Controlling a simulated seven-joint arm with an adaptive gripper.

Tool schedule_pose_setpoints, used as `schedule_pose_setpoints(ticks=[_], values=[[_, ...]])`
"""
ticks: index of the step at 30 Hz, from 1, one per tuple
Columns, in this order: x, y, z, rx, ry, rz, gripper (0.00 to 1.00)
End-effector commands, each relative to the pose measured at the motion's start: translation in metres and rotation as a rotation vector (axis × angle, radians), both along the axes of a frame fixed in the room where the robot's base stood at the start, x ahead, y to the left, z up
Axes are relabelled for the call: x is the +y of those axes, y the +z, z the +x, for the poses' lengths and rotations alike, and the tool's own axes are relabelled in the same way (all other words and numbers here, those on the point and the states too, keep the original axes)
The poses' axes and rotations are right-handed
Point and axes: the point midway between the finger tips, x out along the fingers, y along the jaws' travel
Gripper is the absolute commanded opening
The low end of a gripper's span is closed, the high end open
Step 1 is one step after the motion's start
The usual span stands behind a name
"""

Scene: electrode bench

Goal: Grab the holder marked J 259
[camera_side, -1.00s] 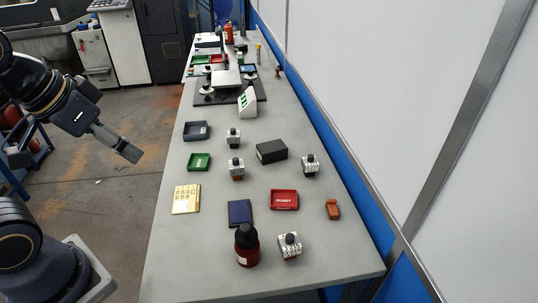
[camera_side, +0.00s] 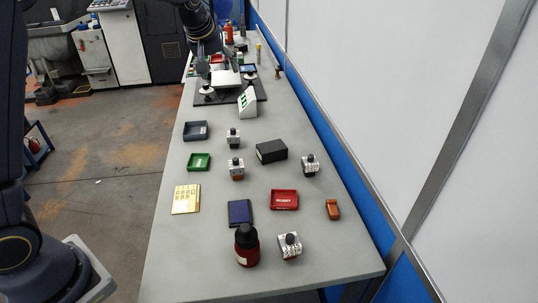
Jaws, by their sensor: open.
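Several small holders with dark knobs and pale marked sides stand upright on the grey bench (camera_side: 205,270). One holder (camera_side: 233,138) is at the middle left, another holder (camera_side: 236,168) just in front of it. A third holder (camera_side: 310,165) is to the right, and a further holder (camera_side: 289,246) is near the front edge. Their markings are too small to read, so I cannot tell which is J 259. My gripper (camera_side: 202,68) is open at the far end of the bench, well away from these holders, above or beside the equipment there; its fingers are small and partly unclear.
A black box (camera_side: 271,151), green tray (camera_side: 198,162), dark tray (camera_side: 196,131) and red tray (camera_side: 284,200) lie among the holders. A dark red bottle (camera_side: 246,247), blue notebook (camera_side: 239,213), yellow card (camera_side: 186,199) and orange-brown block (camera_side: 333,210) are nearer the front. A wall borders the right.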

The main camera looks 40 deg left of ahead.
Motion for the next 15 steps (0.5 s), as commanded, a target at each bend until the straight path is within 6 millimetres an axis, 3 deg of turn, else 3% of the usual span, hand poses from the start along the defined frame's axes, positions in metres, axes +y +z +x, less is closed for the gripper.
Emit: schedule_pose_setpoints(ticks=[1, 6, 9, 15], values=[[0.004, -0.027, 0.015, 0.037, 0.007, 0.019, 0.75], [0.010, -0.095, 0.034, 0.141, 0.004, 0.064, 0.75], [0.010, -0.121, 0.032, 0.187, 0.002, 0.072, 0.75], [0.015, -0.154, 0.038, 0.204, 0.000, 0.073, 0.75]])
